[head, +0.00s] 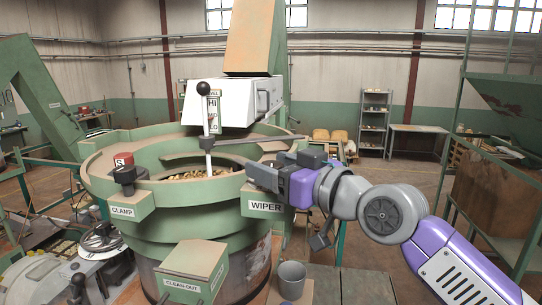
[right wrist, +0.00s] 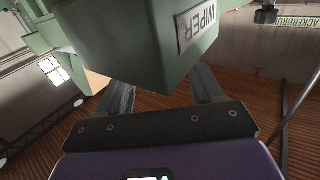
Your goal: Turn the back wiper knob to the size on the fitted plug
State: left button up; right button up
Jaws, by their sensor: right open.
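A green hopper bowl (head: 170,230) stands in the head view. On its front right is a green box with a white WIPER label (head: 265,206); the label also shows in the right wrist view (right wrist: 197,22). My right gripper (head: 262,174) is at the top of this box and covers the place where a knob could sit; no wiper knob shows. In the right wrist view my right gripper (right wrist: 163,92) is open, its fingers apart beside the green box (right wrist: 140,45). I see nothing held. A red plug marked S (head: 122,159) sits above a black knob (head: 125,178) on the CLAMP box.
A white upright gauge with a black ball top (head: 204,89) and a dark horizontal bar (head: 258,139) rise over the bowl. A CLEAN-OUT box (head: 193,272) juts out in front. A grey cup (head: 291,279) stands low at the front. A green frame (head: 470,130) stands at the right.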

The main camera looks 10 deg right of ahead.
jog(key=shift+w+a, duration=0.2)
jog(key=shift+w, duration=0.25)
grip_shut()
